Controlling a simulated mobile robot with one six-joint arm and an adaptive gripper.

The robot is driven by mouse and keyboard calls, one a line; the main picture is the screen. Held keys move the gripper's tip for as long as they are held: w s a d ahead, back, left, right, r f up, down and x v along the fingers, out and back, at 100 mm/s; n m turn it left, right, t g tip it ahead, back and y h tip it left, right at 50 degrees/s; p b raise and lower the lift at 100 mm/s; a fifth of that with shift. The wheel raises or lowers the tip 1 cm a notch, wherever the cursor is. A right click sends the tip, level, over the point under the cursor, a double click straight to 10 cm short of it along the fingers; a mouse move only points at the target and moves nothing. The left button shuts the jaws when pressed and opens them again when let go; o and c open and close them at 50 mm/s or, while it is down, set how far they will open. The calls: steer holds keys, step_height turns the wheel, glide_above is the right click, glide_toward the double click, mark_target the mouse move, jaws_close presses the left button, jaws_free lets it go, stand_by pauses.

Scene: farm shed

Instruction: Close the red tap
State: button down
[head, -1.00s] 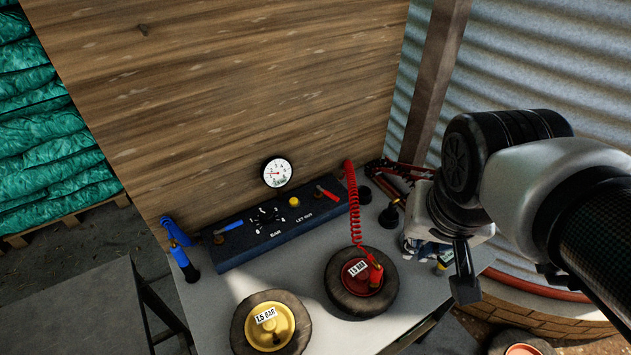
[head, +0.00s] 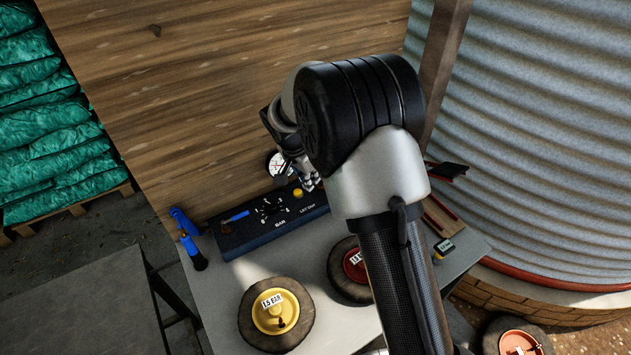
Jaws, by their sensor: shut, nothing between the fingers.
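The red tap is not visible now; my arm and gripper cover the right end of the dark control panel (head: 258,240) where it sits. My gripper (head: 309,184) hangs over that end of the panel, close to the wooden wall, with its fingers shut and empty. Whether it touches the tap cannot be seen. The blue tap (head: 236,217) on the panel's left part is in plain view, and a yellow button (head: 297,193) shows just left of the fingers.
A pressure gauge (head: 277,163) on the wall is partly hidden by my gripper. A yellow-hubbed wheel (head: 275,313) and a partly covered red-hubbed wheel (head: 355,265) lie on the grey table (head: 205,285). A blue-handled air tool (head: 188,236) stands at the panel's left. A corrugated tank (head: 540,150) is at right.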

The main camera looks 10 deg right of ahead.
steer(key=b+x, duration=0.1)
steer(key=x, duration=0.2)
steer(key=w+d+b+x, duration=0.1)
steer(key=x, duration=0.3)
steer(key=d+b+x, duration=0.1)
steer(key=x, duration=0.3)
steer(key=shift+w+d+r, duration=0.1)
steer(key=shift+w+r, duration=0.05)
steer(key=shift+w, duration=0.2)
steer(key=shift+w+d, duration=0.25)
steer(key=shift+d, duration=0.05)
